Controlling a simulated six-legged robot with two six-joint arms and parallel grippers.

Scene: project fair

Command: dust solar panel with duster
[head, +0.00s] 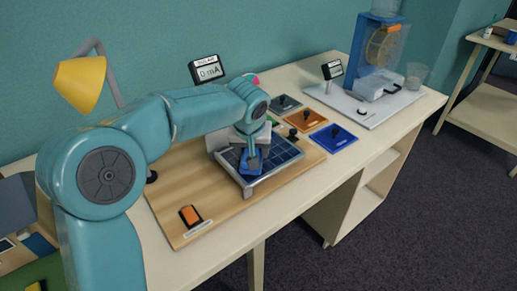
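The solar panel (284,153), a dark blue gridded plate in a pale frame, lies on a wooden board on the table. My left arm reaches in from the left, with its gripper (252,151) low over the panel's left part. A small blue piece, which looks like the duster (250,164), is at the fingertips and appears held, against or just above the panel; contact is hard to tell. The arm hides part of the board. A meter (207,70) labelled solar stands behind and reads about 0 mA. My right gripper is not in view.
A yellow lamp (80,82) stands at the back left. An orange switch (190,215) is at the board's front. Grey, orange and blue (333,138) plates with black knobs lie right of the panel. A blue-framed apparatus (380,55) stands farther right.

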